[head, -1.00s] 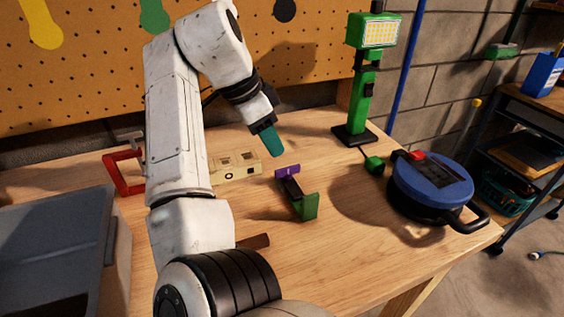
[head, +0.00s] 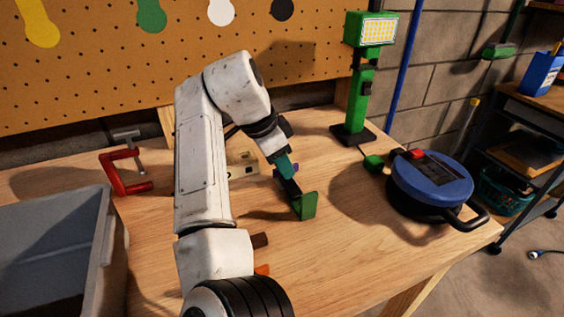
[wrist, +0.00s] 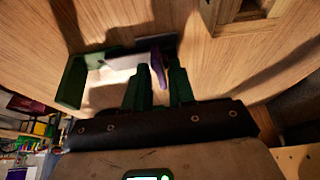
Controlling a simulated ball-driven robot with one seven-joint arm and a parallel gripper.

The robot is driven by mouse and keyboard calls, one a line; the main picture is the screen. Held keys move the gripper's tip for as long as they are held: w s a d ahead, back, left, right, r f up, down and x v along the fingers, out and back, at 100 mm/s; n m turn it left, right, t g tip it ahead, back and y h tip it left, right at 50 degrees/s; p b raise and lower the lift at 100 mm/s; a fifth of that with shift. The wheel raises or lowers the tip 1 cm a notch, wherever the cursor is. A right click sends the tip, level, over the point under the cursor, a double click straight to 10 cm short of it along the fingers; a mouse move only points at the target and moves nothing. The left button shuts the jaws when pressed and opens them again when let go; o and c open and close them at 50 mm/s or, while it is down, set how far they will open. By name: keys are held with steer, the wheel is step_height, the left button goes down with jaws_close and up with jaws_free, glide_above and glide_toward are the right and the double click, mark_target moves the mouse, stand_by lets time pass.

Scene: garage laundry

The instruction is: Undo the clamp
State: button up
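A small bar clamp lies on the workbench, with a green jaw (head: 309,206) at its near end, a dark bar, and a purple piece (head: 278,174) at its far end. My gripper (head: 290,174) is low over the purple end and hides part of it. In the wrist view, the two dark green fingers of my gripper (wrist: 160,78) are apart. The purple piece (wrist: 158,66) stands between their tips or just beyond; I cannot tell if they touch it. The green jaw (wrist: 72,84) is left of the fingers there.
A red C-clamp (head: 126,176) lies at the back left. A grey bin (head: 52,232) fills the front left. A beige block (head: 241,166) is partly behind my arm. A green work lamp (head: 357,95) and blue cable reel (head: 432,180) stand right.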

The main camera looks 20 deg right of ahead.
jaws_close()
steer(key=shift+r+n+p, duration=0.15)
steer(key=shift+n+p, duration=0.25)
steer(key=shift+p, duration=0.15)
steer(key=shift+s+r+n+t+p, duration=0.15)
steer(key=shift+n+t+p, duration=0.45)
steer(key=shift+n+p, duration=0.55)
steer(key=n+t+p, duration=0.1)
steer(key=n+p, duration=0.2)
steer(key=p, duration=0.1)
steer(key=shift+s+d, duration=0.1)
steer(key=n+p, duration=0.2)
steer(key=n+t+y+p, duration=0.1)
steer(key=n+p, duration=0.1)
steer(key=shift+s+d+y+p, duration=0.1)
steer(key=shift+s+y+p, duration=0.05)
steer(key=shift+y+p, duration=0.2)
steer(key=n+p, duration=0.1)
steer(key=p, duration=0.1)
steer(key=n+y+p, duration=0.1)
steer(key=n+p, duration=0.1)
steer(key=shift+s+d+n+t, duration=0.15)
steer(key=shift+n+t, duration=0.1)
steer(key=shift+t, duration=0.15)
steer(key=shift+f+n+y+p, duration=0.2)
steer(key=shift+n+y+p, duration=0.15)
steer(key=shift+n+p, duration=0.6)
steer(key=shift+f+n+p, duration=0.25)
steer(key=shift+f+p, duration=0.05)
